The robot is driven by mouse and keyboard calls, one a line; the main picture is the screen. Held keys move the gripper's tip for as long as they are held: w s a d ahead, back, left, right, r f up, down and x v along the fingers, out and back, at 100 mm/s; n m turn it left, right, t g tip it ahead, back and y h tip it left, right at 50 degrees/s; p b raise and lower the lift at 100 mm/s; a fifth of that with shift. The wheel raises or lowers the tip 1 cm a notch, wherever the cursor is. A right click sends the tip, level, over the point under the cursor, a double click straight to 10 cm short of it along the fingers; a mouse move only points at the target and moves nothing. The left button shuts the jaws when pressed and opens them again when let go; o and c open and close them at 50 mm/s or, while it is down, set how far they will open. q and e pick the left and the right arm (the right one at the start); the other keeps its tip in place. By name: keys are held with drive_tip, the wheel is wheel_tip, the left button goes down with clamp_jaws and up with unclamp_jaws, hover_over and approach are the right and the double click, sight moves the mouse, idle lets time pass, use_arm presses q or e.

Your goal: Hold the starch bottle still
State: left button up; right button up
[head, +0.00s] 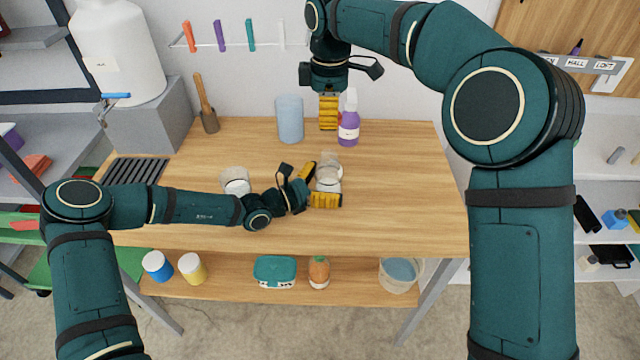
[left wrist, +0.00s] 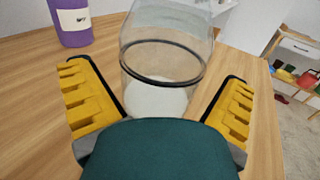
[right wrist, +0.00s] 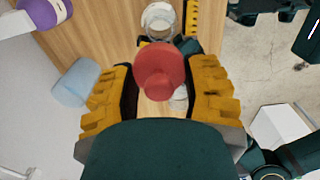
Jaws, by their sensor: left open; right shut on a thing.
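A clear bottle (head: 329,172) with white contents in its bottom stands upright on the wooden table; I take it as the starch bottle, though no label on it shows. My left gripper (head: 325,186) is open, with one yellow finger on each side of it. In the left wrist view, the bottle (left wrist: 160,75) has a dark ring around it and gaps show between its sides and the fingers. My right gripper (head: 328,126) is raised near the back wall, shut on a red round stopper-like piece (right wrist: 159,72) with a knob, seen in the right wrist view.
A second clear container (head: 235,178) with white contents stands to the left, near my left forearm. A purple spray bottle (head: 348,130) and a blue cup (head: 290,118) stand at the back. The table's right side (head: 410,190) is clear.

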use_arm(q)
drive_tip(key=c, duration=1.3)
use_arm(e)
drive_tip(key=m, duration=0.2)
hover_over(327, 154)
drive_tip(key=shift+d+f, duration=0.1)
drive_tip(key=shift+f, duration=3.9)
drive_tip(key=shift+f, duration=1.05)
drive_tip(key=o, duration=1.2)
drive_tip(key=shift+c, duration=0.2)
